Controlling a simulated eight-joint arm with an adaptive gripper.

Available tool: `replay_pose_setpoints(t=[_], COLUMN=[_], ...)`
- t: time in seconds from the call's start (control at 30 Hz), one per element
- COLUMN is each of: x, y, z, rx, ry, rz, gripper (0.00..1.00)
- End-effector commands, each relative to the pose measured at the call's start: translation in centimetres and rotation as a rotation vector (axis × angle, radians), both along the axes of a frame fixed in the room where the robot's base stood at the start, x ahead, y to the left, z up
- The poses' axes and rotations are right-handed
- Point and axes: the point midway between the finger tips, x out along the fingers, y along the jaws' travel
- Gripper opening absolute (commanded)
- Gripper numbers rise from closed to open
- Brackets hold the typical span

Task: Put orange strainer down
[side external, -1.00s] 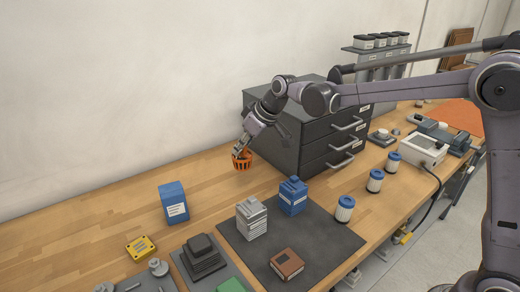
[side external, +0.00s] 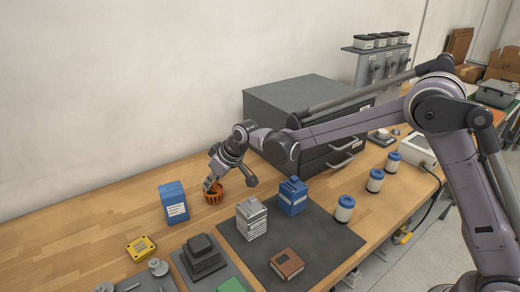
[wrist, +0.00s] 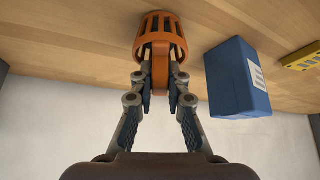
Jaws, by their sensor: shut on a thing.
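The orange strainer (side external: 213,196) is a small slotted cup at the back of the wooden bench, right of a blue box. In the wrist view the strainer (wrist: 162,30) is at the top centre. My gripper (wrist: 160,75) is shut on an orange part of it between the fingertips. In the side view my gripper (side external: 211,183) reaches down to the strainer from above right. The strainer is at or just above the bench top; I cannot tell whether it touches.
The blue box (side external: 173,202) stands close left of the strainer; it also shows in the wrist view (wrist: 236,80). A yellow block (side external: 140,248) lies nearer the front left. A dark mat (side external: 270,235) holds several items. A grey drawer cabinet (side external: 300,110) stands behind right. Bare wood surrounds the strainer.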

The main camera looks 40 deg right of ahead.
Motion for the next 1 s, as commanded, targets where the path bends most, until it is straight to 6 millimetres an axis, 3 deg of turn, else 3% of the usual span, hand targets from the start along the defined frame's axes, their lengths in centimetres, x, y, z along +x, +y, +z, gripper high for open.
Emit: replay_pose_setpoints(t=[0.37, 0.4, 0.47, 0.8, 1.0], x=[0.0, 0.0, 0.0, 0.0, -0.6], y=[0.0, 0.0, 0.0, 0.0, -0.3], z=[-0.4, -0.3, -0.3, -0.2, 1.1], rx=[0.0, 0.0, 0.0, 0.0, 0.0], ry=[0.0, 0.0, 0.0, 0.0, 0.0], rz=[0.0, 0.0, 0.0, 0.0, 0.0], gripper=[0.0, 0.23, 0.37, 0.37, 0.37])
